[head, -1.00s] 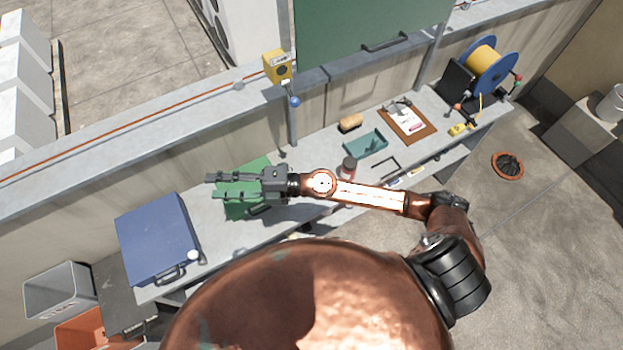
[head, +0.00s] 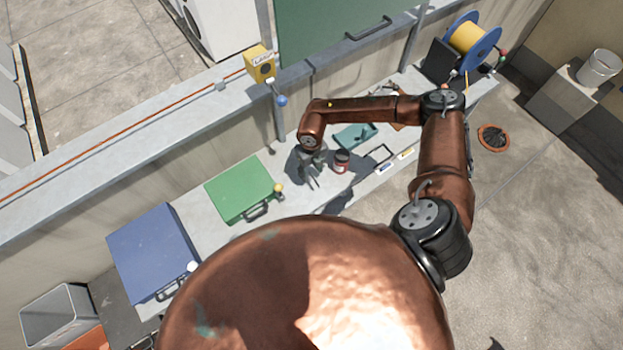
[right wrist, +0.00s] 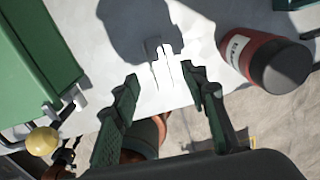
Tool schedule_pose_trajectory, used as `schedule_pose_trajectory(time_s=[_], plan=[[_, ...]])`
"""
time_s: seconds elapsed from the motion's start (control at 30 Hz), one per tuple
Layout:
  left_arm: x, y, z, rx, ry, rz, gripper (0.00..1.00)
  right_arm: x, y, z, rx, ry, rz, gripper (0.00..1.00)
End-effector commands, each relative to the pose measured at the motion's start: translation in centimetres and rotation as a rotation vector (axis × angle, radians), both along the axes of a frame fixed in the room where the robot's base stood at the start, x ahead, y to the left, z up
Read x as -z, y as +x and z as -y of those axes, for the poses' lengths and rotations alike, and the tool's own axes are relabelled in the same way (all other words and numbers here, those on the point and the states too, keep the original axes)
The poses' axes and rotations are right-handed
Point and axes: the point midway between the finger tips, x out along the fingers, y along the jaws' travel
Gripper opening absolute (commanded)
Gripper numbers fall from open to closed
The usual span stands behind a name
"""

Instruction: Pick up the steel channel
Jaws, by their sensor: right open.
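My right gripper (head: 314,183) is open and empty above the bench, between the green case and the dark red jar. A thin dark angular piece (head: 382,153) lies on the bench to the right of the jar. It may be the steel channel, but it is too small to tell. My left gripper is not in view.
The green case (head: 240,188) and blue case (head: 155,250) lie left on the bench. The jar (head: 342,162) stands close right of the gripper and shows in the wrist view (right wrist: 258,55). A teal tray (head: 347,140) is behind it. A wall (head: 200,160) runs behind the bench.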

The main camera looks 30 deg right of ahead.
Motion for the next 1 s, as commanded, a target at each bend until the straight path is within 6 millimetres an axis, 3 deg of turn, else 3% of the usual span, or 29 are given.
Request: schedule_pose_trajectory(time_s=[0.1, 0.3, 0.57, 1.0], plan=[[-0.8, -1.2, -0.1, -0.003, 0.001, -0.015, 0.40, 1.6, -0.3, -0.1, 0.000, 0.001, -0.003, 0.41], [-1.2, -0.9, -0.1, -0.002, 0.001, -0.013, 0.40, 4.1, -0.3, 0.0, 0.001, 0.003, -0.002, 0.41], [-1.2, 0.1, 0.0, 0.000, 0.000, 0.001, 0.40, 4.5, -0.3, 0.0, 0.002, 0.003, -0.001, 0.41], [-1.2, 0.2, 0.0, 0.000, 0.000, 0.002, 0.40, 4.5, -0.4, 0.1, 0.003, 0.003, -0.001, 0.12]])
